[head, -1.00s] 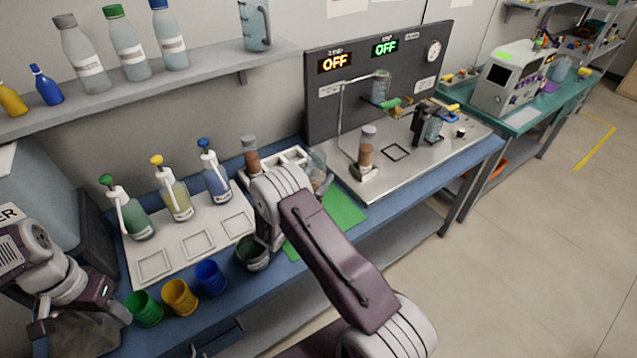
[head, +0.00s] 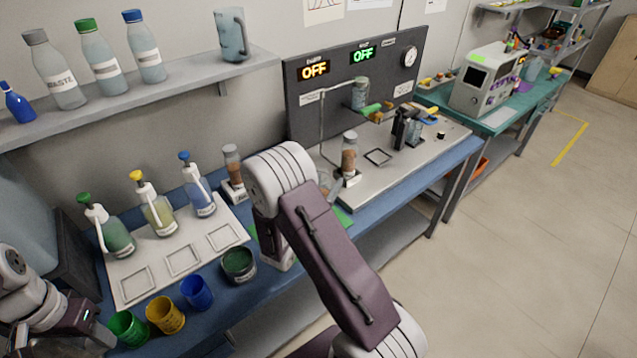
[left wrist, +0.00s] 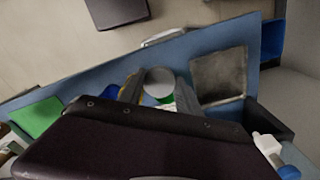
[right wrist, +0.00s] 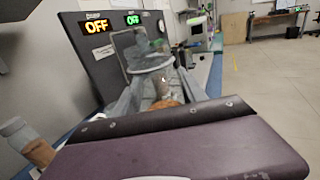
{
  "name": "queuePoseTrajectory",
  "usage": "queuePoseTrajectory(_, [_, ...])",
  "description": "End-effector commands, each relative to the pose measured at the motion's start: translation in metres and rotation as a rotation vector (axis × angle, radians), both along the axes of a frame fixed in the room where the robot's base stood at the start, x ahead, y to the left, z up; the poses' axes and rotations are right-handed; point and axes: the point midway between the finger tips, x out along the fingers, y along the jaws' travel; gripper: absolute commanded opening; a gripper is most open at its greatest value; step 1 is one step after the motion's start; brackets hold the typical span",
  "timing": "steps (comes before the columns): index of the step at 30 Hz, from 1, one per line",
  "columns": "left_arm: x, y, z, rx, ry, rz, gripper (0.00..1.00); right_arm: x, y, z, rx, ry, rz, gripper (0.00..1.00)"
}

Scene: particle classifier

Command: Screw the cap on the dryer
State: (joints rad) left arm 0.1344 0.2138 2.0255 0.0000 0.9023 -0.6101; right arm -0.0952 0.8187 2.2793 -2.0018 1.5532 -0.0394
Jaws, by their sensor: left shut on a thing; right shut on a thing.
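My left gripper (left wrist: 160,95) is shut on a pale grey round piece that looks like a cap (left wrist: 160,80), in the left wrist view. In the head view my left arm is at the lower left, near the coloured cups. My right gripper (right wrist: 160,82) is shut on a clear glass vessel with a wide round rim, likely the dryer (right wrist: 148,58), in the right wrist view. In the head view a bit of clear glass (head: 330,186) shows beside my right arm, which hides the right gripper. The cap and the glass are apart.
Green, yellow and blue cups (head: 197,292) and a dark green cup (head: 239,264) stand along the blue table's front.

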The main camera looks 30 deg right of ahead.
Motion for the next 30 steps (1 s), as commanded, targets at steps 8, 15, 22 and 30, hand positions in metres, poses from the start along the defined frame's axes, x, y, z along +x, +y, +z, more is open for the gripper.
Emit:
queuePoseTrajectory(8, [0.0, 0.0, -0.001, 0.0, 0.0, 0.0, 0.04, -0.016, -0.004, 0.011, 0.0, -0.001, 0.0, 0.0])
queuePoseTrajectory(15, [0.0, 0.0, -0.001, 0.0, 0.0, 0.0, 0.04, -0.023, -0.006, 0.015, 0.0, -0.001, 0.0, 0.0])
queuePoseTrajectory(22, [0.0, 0.0, -0.001, 0.0, 0.0, 0.0, 0.04, -0.025, -0.006, 0.016, 0.0, -0.001, 0.0, 0.0])
queuePoseTrajectory(30, [0.0, 0.0, -0.001, 0.0, 0.0, 0.0, 0.04, -0.025, -0.006, 0.016, 0.0, -0.001, 0.0, 0.0])
